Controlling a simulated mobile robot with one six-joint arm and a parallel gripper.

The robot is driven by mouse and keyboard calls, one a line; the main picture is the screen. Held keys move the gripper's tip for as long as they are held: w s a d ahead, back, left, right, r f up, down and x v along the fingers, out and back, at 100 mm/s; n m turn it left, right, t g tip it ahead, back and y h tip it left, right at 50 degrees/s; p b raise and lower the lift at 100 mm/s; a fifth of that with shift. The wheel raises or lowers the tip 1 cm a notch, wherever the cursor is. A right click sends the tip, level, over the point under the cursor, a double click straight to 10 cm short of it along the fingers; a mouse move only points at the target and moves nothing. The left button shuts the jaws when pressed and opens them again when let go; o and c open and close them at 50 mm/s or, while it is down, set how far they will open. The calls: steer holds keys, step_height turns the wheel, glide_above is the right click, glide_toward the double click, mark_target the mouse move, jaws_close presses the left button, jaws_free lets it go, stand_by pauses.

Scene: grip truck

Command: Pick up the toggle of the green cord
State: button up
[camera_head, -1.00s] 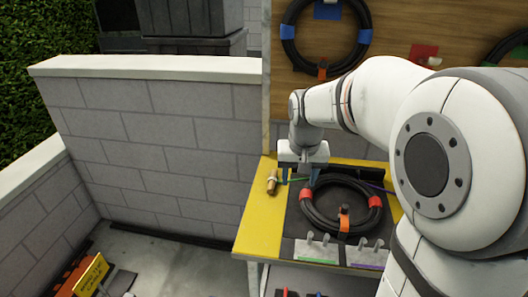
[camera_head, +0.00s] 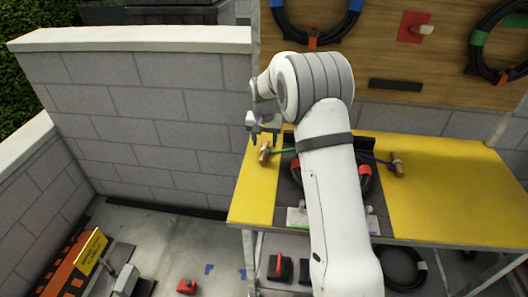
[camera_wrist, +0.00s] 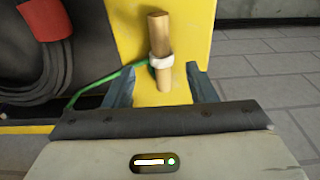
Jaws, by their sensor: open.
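The wooden toggle (camera_head: 264,157) of the green cord lies on the left part of the yellow table. In the wrist view the toggle (camera_wrist: 159,32) is a short wooden stick with a white band around its middle. The green cord (camera_wrist: 101,83) runs left from the band towards a black cable coil. My gripper (camera_head: 263,137) is open and empty, just above and behind the toggle in the head view. In the wrist view its two blue-grey fingers (camera_wrist: 162,80) are on either side of the toggle's near end. I cannot tell the height gap.
The black coil with red bands (camera_head: 365,178) is partly hidden by my arm. A second wooden toggle (camera_head: 397,167) with a purple-blue cord lies to its right. The yellow table (camera_head: 450,185) is clear at right. A board with hung coils (camera_head: 385,45) stands behind.

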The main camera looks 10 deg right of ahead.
mark_target(264, 149)
steer(key=f, duration=0.2)
steer(key=w+f, duration=0.1)
steer(key=f, duration=0.1)
steer(key=shift+f+p, duration=0.2)
steer(key=shift+p, duration=0.2)
steer(key=shift+s, duration=0.1)
steer(key=c, duration=1.1)
